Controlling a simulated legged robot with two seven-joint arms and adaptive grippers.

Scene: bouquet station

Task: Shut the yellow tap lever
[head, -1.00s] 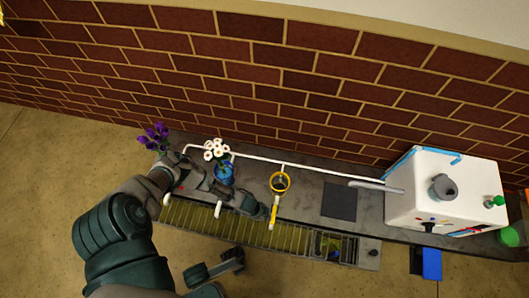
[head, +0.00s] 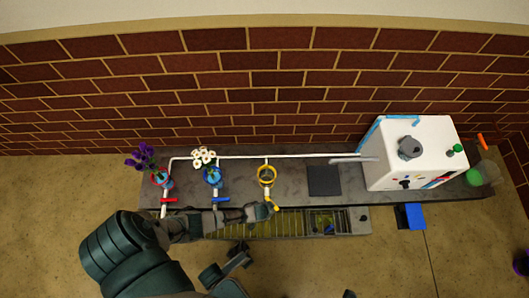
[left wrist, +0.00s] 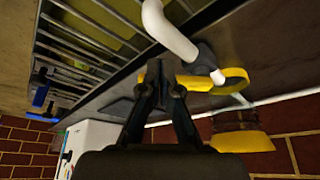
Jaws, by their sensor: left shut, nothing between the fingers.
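The yellow tap lever (head: 270,205) sits on the white spout below the yellow ring-shaped holder (head: 267,183), near the front edge of the counter. My left gripper (head: 256,211) is shut and empty, close against the left side of the lever. In the left wrist view the closed fingertips (left wrist: 160,86) are right at a yellow piece (left wrist: 153,70), partly hidden behind them; whether they touch it I cannot tell. The white spout (left wrist: 168,30) curves just beyond the fingertips.
A grated trough (head: 290,222) runs along the front. A white box (head: 415,155) stands right, beyond a dark pad (head: 324,181).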

